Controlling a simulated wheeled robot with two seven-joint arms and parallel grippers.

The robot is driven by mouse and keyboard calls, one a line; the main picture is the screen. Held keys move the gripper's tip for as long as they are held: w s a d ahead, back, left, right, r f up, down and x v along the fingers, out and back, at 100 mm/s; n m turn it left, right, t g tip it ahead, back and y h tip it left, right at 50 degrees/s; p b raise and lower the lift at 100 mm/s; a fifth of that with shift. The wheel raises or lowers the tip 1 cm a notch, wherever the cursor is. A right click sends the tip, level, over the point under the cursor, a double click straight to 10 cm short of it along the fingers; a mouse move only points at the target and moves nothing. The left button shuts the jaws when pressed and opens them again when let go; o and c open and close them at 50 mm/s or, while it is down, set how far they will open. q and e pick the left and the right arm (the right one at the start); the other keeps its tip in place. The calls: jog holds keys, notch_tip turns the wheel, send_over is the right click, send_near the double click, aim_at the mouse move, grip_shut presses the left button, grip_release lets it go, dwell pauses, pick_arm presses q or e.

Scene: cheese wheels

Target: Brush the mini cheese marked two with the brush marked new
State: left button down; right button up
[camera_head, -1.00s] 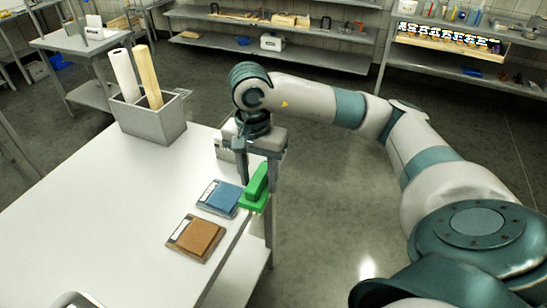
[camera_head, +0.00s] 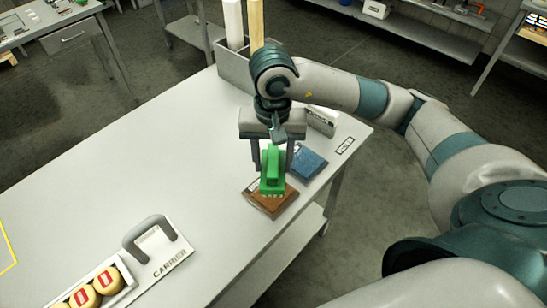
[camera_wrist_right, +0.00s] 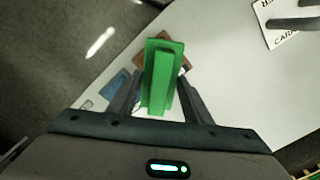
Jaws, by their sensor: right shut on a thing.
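My right gripper (camera_head: 272,156) is shut on a green brush (camera_head: 272,172). The brush is over the brown pad (camera_head: 262,205), and I cannot tell whether it touches it. In the right wrist view the green brush (camera_wrist_right: 162,75) sits between the two fingers. Small lettering on its front edge is too small to read. Round pale mini cheeses (camera_head: 107,281) with red-and-white marks sit in a white carrier (camera_head: 168,262) at the lower left, partly cut off by the frame; their marks are not clearly readable. My left gripper is not in view.
A blue pad (camera_head: 308,162) lies right of the brown one, near the table edge. The table's left and middle (camera_head: 130,160) are clear.

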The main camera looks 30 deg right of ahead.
jog(key=shift+f, duration=0.15)
jog(key=shift+f+b, duration=0.5)
jog(key=shift+f, duration=2.35)
jog(key=shift+f+b, duration=0.45)
jog(key=shift+b, duration=0.2)
jog(key=shift+s+f+b, duration=0.15)
jog(key=shift+f+b, duration=0.05)
jog(key=shift+b, duration=0.45)
dwell(2.5)
jog(key=shift+r+p, duration=0.95)
jog(key=shift+r, duration=2.7)
